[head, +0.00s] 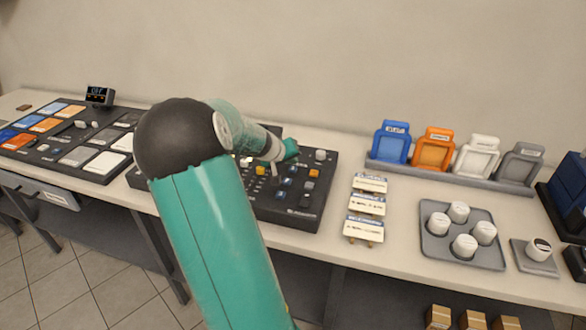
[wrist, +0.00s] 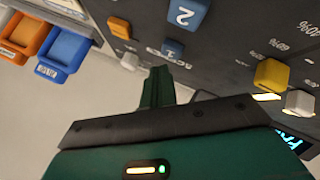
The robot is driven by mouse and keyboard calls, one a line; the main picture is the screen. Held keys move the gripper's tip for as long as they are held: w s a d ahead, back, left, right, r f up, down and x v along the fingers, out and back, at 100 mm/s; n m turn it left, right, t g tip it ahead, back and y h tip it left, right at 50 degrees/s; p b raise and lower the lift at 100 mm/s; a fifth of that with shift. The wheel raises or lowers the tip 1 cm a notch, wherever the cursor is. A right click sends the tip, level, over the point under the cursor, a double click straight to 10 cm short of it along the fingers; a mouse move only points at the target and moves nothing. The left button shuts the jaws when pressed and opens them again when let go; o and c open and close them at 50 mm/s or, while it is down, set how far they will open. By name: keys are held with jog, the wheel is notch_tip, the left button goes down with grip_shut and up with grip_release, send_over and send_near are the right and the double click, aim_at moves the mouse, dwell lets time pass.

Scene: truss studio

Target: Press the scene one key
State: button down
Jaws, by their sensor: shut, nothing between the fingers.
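The dark control console (head: 300,213) lies on the long table, partly hidden behind my arm. In the wrist view its face (wrist: 225,45) appears upside down. A blue key marked 2 (wrist: 186,13) is at the top, and a smaller-looking blue key marked 1 (wrist: 173,48) is below it, close to my fingertips. Lettering beside that key is hard to read. My gripper (wrist: 157,78) is shut and empty, its green fingers pointing at the console near the blue key 1. In the head view my gripper (head: 290,150) is over the console's back part. Contact cannot be told.
On the console are a yellow key (wrist: 270,73) and a pale knob (wrist: 299,103). Label cards (head: 366,205) stand to the right of the console. Beyond are a rack of coloured trays (head: 447,178) and a grey tray (head: 433,247) with white cups. Another panel (head: 75,155) lies left.

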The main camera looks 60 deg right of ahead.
aim_at(291, 170)
jog(key=shift+f, duration=0.1)
jog(key=shift+f, duration=0.35)
jog(key=shift+f, duration=0.4)
dwell(0.7)
jog(key=shift+r, duration=0.85)
jog(key=shift+r, duration=0.1)
jog(key=shift+r, duration=2.4)
